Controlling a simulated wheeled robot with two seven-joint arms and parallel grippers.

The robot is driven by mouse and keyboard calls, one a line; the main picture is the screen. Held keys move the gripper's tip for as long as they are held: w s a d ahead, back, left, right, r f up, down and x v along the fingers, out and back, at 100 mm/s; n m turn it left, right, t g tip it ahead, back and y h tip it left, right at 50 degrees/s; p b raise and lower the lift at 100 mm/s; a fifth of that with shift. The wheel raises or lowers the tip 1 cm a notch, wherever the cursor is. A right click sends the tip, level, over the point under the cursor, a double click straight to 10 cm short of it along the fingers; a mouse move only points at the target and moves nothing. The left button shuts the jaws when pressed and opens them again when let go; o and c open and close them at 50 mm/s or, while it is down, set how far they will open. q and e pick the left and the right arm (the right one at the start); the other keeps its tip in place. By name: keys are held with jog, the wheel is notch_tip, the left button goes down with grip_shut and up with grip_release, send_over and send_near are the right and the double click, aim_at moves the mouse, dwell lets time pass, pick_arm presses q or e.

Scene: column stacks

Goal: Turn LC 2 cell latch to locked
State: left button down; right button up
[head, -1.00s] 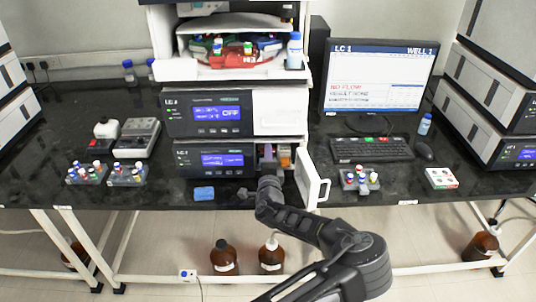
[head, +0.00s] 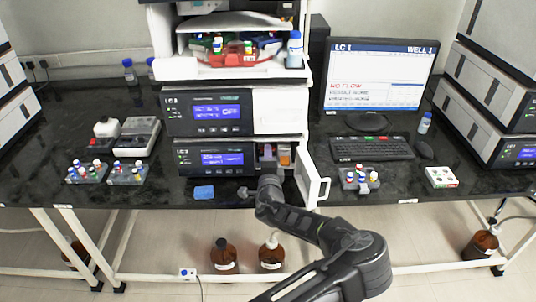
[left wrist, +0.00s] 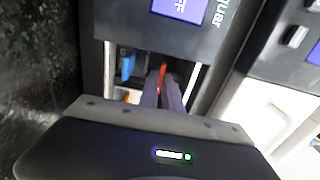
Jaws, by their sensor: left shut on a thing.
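The lower instrument module (head: 215,158) in the stack has its small compartment open at the right end, with its white door (head: 313,183) swung out. My left gripper (head: 267,157) reaches into this compartment from the front. In the left wrist view, its two dark fingers (left wrist: 164,92) are close together and shut on a narrow red piece (left wrist: 162,72), which looks like the latch lever. Most of the lever and the cell behind it are hidden by the fingers. An orange part (head: 284,157) sits right of the fingers. My right gripper is not in view.
A blue block (head: 204,192) lies on the bench before the module. A vial rack (head: 360,180) and keyboard (head: 371,148) are right of the open door. Brown bottles (head: 224,256) stand on the floor below the bench.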

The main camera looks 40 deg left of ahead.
pick_arm(q)
jog(key=shift+n, duration=0.3)
jog(key=n+b, duration=0.4)
jog(key=shift+f+n, duration=0.2)
jog(key=shift+n, duration=0.2)
jog(key=n+b, duration=0.4)
jog(key=n, duration=0.2)
jog(key=shift+b, duration=0.35)
jog(key=n+b, duration=0.3)
jog(key=shift+n, duration=0.4)
jog(key=shift+r+n+b, duration=0.15)
jog(key=shift+n+b, duration=1.1)
jog(key=shift+n, duration=0.15)
jog(key=c, duration=1.5)
grip_release()
jog(key=shift+c, duration=0.2)
